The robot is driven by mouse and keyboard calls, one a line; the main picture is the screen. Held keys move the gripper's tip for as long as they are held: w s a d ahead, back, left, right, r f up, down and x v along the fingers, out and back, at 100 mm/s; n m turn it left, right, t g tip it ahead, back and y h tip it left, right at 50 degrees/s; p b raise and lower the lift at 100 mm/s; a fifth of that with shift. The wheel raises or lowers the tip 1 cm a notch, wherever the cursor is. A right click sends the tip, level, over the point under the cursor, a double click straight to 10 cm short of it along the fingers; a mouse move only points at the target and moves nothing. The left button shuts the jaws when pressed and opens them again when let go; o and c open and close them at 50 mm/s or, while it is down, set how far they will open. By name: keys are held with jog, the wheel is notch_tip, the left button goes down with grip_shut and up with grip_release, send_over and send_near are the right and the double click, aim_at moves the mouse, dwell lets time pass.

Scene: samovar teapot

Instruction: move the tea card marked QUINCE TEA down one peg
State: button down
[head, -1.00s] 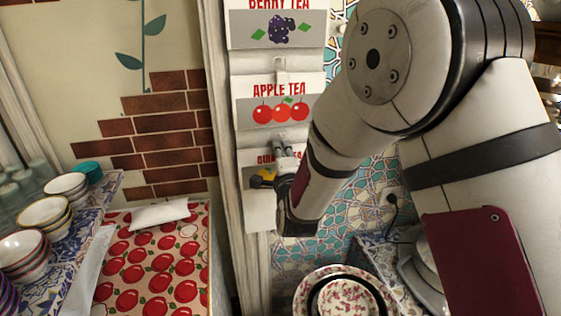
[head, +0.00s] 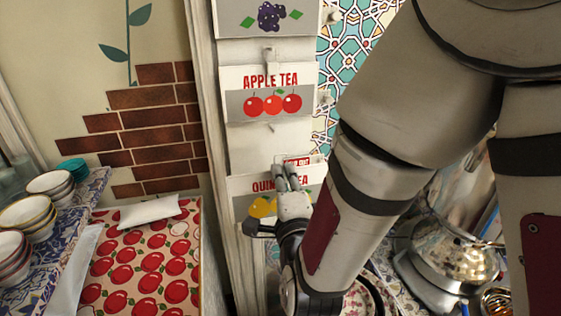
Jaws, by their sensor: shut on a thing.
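The QUINCE TEA card (head: 262,185) is a pale card with red lettering and yellow quinces on a grey band. It is low on the narrow white board, below the APPLE TEA card (head: 290,83). My gripper (head: 287,175) is at its top edge, shut on it, with the fingers pointing up. The gripper and forearm hide its lower right part. Whether the card touches a peg is hidden.
The berry card (head: 268,18) hangs above the apple card. A bare peg (head: 272,128) shows below the apple card. Stacked bowls (head: 28,213) stand at left, near an apple-patterned cloth (head: 140,265). A shiny samovar (head: 458,255) stands at right behind my arm.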

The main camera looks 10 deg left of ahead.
jog(key=w+a+f+b, duration=0.1)
jog(key=w+f, duration=0.2)
jog(key=f, duration=0.6)
jog(key=w+f, duration=0.3)
jog(key=f, duration=0.6)
jog(key=a+f+b+x, duration=0.1)
jog(key=b+x, duration=0.4)
jog(key=x, duration=0.3)
dwell(0.6)
jog(key=shift+a+f, duration=0.1)
jog(key=shift+a, duration=0.05)
dwell(0.4)
jog(key=c, duration=1.3)
grip_release()
